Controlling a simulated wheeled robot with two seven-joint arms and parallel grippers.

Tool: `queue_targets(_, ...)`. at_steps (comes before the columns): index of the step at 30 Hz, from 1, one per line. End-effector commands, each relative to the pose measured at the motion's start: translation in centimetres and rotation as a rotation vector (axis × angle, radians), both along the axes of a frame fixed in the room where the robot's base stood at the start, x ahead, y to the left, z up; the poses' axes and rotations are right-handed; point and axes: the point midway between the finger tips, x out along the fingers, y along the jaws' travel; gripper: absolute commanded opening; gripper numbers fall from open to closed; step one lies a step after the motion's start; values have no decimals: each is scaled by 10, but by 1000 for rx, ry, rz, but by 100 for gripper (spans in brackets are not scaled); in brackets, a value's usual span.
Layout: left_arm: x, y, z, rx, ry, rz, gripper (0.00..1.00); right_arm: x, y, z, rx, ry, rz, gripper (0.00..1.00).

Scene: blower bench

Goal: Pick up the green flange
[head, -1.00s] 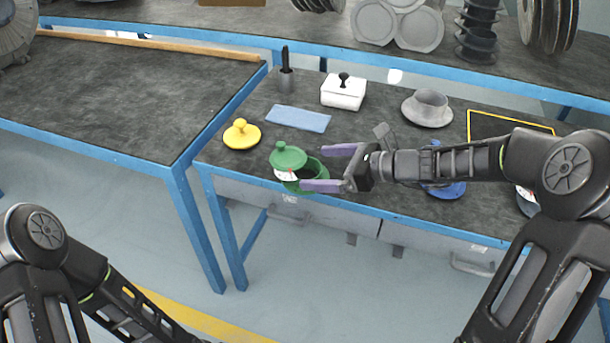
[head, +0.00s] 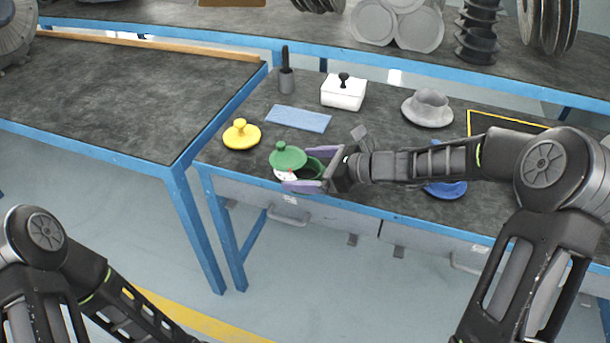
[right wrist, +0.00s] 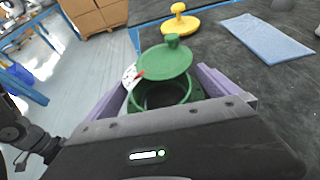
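The green flange (head: 313,168) stands near the front edge of the right bench; its round hollow opening (right wrist: 166,92) shows in the right wrist view. A green knobbed lid (head: 288,156) is at its left in the head view, over the flange's far side in the wrist view. Whether the lid touches the flange I cannot tell. My right gripper (head: 304,169) is open, its purple fingers on either side of the flange. In the wrist view the fingers (right wrist: 160,90) lie left and right of it; contact is unclear. My left gripper is out of view.
A white dial (head: 285,174) is beside the green lid. A yellow knobbed lid (head: 241,135), blue mat (head: 298,118), white box (head: 343,92), grey flanged part (head: 428,108) and blue part (head: 446,189) are on the bench. A floor gap separates the left bench (head: 110,95).

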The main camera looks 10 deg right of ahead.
Motion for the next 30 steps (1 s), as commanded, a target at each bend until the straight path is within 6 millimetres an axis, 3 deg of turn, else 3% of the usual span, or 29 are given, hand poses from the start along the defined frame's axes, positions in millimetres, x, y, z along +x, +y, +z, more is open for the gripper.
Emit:
queue_targets(27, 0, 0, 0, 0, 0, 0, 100, 0, 0, 0, 0, 0, 0, 25)
queue_targets(30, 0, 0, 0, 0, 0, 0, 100, 0, 0, 1, 1, -2, 0, 22)
